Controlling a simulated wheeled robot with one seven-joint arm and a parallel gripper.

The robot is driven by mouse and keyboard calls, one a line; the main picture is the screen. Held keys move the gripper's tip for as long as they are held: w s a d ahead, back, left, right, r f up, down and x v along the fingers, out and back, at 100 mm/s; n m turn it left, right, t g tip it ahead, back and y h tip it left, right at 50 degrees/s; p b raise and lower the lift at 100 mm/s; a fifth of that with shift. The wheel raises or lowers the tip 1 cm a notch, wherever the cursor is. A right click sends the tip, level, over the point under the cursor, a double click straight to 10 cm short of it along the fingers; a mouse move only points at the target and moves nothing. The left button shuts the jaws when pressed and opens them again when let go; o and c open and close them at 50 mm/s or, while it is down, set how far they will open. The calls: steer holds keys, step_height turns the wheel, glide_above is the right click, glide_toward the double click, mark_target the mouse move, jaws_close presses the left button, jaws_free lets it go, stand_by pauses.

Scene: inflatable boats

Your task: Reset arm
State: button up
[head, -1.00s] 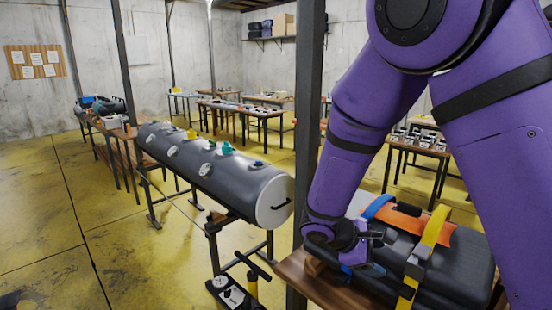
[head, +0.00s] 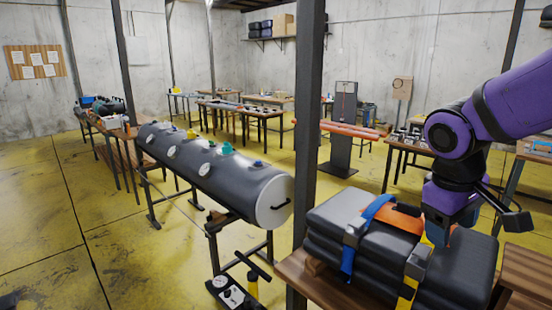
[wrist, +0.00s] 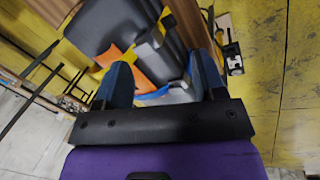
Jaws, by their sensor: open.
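My purple arm reaches in from the right in the head view. My gripper (wrist: 165,80) is open and empty in the wrist view, its two blue-grey fingers spread wide. In the head view the gripper (head: 440,236) points down just above the dark folded boat bundle (head: 462,272), partly hiding its yellow strap. The bundle lies on a wooden table, with a blue strap (head: 352,245), a yellow strap (head: 412,274) and an orange piece (head: 398,220) on top. The bundle also shows beyond the fingers in the wrist view (wrist: 105,32). Whether the fingers touch it I cannot tell.
A dark post (head: 309,120) stands left of the bundle. A long grey inflatable tube (head: 215,180) with several valves rests on a stand further left, a foot pump (head: 235,292) below it. More tables stand behind. The yellow floor (head: 60,220) at left is mostly clear.

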steer(key=s+r+m+t+y, duration=0.2)
steer(key=s+r+m+t, duration=0.2)
steer(key=s+r, duration=0.3)
steer(key=shift+s+d+r+y, duration=0.25)
steer(key=shift+s+y, duration=0.15)
steer(key=shift+s, duration=1.25)
